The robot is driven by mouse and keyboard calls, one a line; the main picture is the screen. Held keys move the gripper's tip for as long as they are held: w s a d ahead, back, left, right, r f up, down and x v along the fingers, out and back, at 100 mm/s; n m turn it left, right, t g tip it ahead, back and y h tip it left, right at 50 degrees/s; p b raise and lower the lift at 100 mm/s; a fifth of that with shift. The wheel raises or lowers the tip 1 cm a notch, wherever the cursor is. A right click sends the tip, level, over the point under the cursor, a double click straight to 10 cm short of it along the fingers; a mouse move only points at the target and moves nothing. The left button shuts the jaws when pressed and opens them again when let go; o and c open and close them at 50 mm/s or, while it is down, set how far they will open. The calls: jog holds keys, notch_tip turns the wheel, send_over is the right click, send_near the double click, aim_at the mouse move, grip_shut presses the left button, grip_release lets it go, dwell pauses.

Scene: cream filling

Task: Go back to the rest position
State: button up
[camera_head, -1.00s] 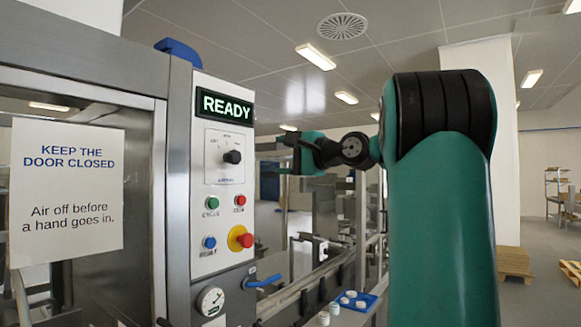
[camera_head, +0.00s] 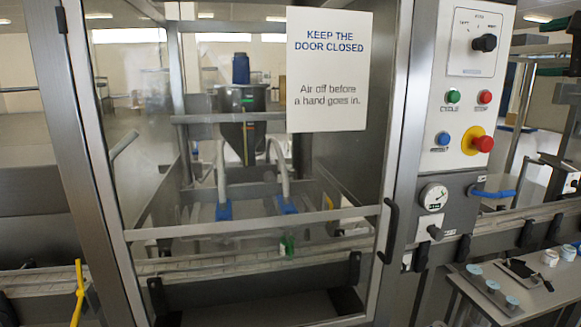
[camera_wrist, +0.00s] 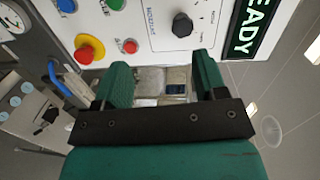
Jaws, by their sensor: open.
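My gripper (camera_wrist: 163,75) shows in the wrist view with its two green fingers apart. Nothing is held between them. The white control panel (camera_wrist: 145,25) lies beyond the fingertips in that view, turned on its side, with a dark selector knob (camera_wrist: 182,25) near the fingers. I cannot tell the exact gap, but no contact shows. In the head view the same panel (camera_head: 462,105) stands at the right, and my gripper is not seen there.
The filling machine's glass door (camera_head: 225,290) is closed and carries a paper sign (camera_head: 329,70). A hopper (camera_head: 243,130) stands behind it. A red stop button (camera_head: 483,144) sticks out of the panel. A side table (camera_head: 470,276) with small pots stands at lower right.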

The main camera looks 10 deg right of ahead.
jog(key=a+f+n+g+y+b, duration=0.15)
jog(key=a+f+n+g, duration=0.35)
jog(key=a+f, duration=0.65)
jog(key=a+f+n+g+y+b, duration=0.1)
jog(key=a+f+n+g+y, duration=0.45)
jog(key=a, duration=0.95)
jog(key=s+a+f+n+g+h, duration=0.1)
jog(key=s+a+f+n+g, duration=0.1)
jog(key=s+f, duration=0.4)
jog(key=s+a+f+n+g+h+b, duration=0.1)
jog(key=s+a+f+n+g+h, duration=0.1)
jog(key=s+a+f+n, duration=0.3)
jog(key=s+a+f+n+g+h, duration=0.1)
jog(key=s+a+f+n+g, duration=0.1)
jog(key=s+f+n, duration=0.4)
jog(key=s+a+f, duration=0.1)
jog(key=s, duration=0.2)
jog(key=shift+a+f+g+h, duration=0.15)
jog(key=shift+a+g+h, duration=0.05)
jog(key=shift+g+h, duration=0.15)
